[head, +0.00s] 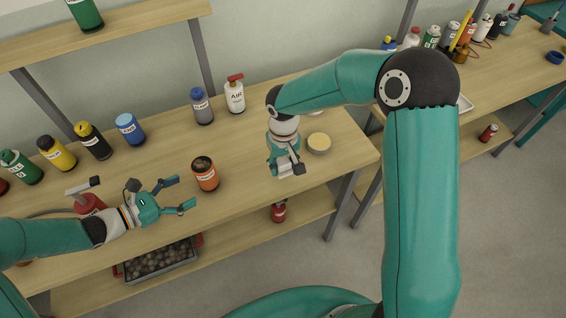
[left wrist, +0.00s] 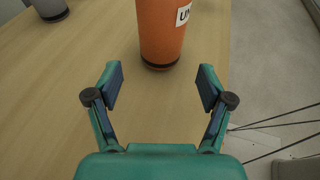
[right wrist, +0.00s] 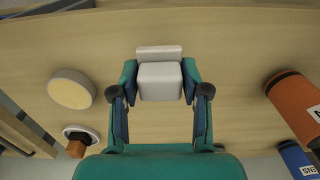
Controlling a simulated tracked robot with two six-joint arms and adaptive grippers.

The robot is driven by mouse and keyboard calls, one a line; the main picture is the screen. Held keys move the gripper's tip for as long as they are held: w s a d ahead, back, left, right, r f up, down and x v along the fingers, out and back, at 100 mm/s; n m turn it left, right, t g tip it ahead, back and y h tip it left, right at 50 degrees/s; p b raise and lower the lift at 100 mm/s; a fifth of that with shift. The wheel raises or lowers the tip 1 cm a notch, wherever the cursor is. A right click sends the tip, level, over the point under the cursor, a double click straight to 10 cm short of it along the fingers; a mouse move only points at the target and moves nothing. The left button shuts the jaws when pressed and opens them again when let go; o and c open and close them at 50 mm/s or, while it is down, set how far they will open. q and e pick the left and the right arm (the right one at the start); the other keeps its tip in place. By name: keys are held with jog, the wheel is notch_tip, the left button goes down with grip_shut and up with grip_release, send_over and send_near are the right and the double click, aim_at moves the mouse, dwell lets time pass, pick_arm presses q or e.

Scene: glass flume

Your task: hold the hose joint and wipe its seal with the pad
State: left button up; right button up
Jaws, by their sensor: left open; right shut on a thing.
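An orange cylinder (head: 206,175) with a dark top stands upright on the bench; its label starts "UN" in the left wrist view (left wrist: 165,35). I take it for the hose joint. My left gripper (head: 180,194) is open and empty, with its fingers pointing at the cylinder and a gap left between. My right gripper (head: 285,165) is shut on a white block with a flat slab at its far end, which I take for the pad (right wrist: 160,82). The pad is close over the bench; I cannot tell whether it touches. The seal is not clearly visible.
A round cream-topped dish (head: 319,143) stands beside my right gripper. A white spray bottle (head: 235,96) and several labelled bottles line the back. A red device (head: 88,204) is beside my left wrist. The bench between orange cylinder and right gripper is clear.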

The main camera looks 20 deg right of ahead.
aim_at(204, 182)
pick_arm(q)
jog(key=b+x, duration=0.2)
jog(key=x, duration=0.3)
jog(key=shift+f, duration=0.2)
pick_arm(e)
notch_tip(204, 182, down, 2)
jog(key=shift+f, duration=0.1)
pick_arm(q)
jog(key=shift+b+x, duration=0.5)
jog(key=shift+x, duration=0.45)
pick_arm(e)
jog(key=shift+f, duration=0.5)
pick_arm(q)
jog(key=shift+r, duration=0.15)
jog(key=c, duration=0.8)
